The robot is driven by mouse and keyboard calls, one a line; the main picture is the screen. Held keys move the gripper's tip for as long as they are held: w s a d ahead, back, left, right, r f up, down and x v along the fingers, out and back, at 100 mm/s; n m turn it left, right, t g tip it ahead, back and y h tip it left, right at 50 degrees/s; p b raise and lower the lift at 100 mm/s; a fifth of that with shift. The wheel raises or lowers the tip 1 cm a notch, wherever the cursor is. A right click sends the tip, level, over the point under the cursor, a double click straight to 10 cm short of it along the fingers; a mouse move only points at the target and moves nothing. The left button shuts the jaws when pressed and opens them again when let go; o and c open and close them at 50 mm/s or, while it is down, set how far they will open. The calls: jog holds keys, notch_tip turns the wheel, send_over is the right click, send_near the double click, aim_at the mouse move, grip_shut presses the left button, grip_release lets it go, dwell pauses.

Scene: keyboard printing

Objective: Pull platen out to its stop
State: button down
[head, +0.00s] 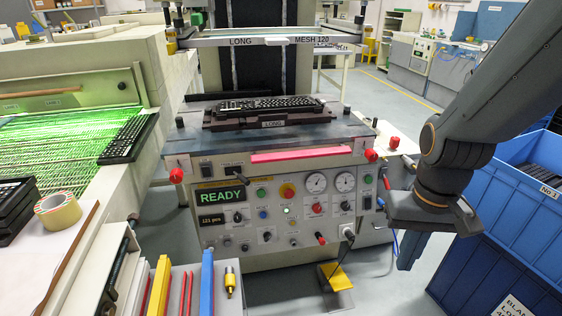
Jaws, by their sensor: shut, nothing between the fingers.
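The platen (350,132) is a dark flat plate on top of the printing machine, with a pinkish-red bar (300,155) along its front edge. A dark fixture (240,124) labelled LONG sits on it and carries a black keyboard (270,104). My gripper (409,262) hangs at the right of the machine, pointing down, lower than the red bar and apart from it. Its fingers are shut and empty. They are small and partly hidden by the gripper body.
The screen frame (270,40) marked LONG, MESH 120 is raised above the platen. Red knobs (371,155) stick out at the machine's front corners. Blue crates (510,235) crowd the right; a yellow pedal (335,275) stands below.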

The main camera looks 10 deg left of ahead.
jog(key=c, duration=2.2)
grip_release()
jog(key=shift+w, duration=0.1)
jog(key=o, duration=0.4)
jog(key=w+f+m+t+b, duration=0.1)
jog(key=w, duration=0.3)
jog(key=w+a+f+m+t+b, duration=0.1)
jog(key=w+f, duration=0.1)
jog(key=w, duration=0.2)
jog(key=w+a+f+t+b, duration=0.1)
jog(key=w+f, duration=0.1)
jog(key=w, duration=0.2)
jog(key=shift+w+a+f+m+t, duration=0.15)
jog(key=shift+a+m+t, duration=0.1)
jog(key=shift+m+t, duration=0.15)
jog(key=shift+o, duration=0.2)
jog(key=m+t+y+b, duration=0.6)
jog(key=m+t+b, duration=0.6)
jog(key=t, duration=0.4)
send_near(303, 158)
jog(key=f+x, duration=0.1)
jog(key=x, duration=0.3)
jog(key=shift+w+a+r, duration=0.1)
jog(key=shift+w+r, duration=0.3)
jog(key=shift+r, duration=0.25)
jog(key=x, duration=0.7)
jog(key=shift+w+a, duration=0.1)
jog(key=shift+w, duration=0.05)
grip_shut()
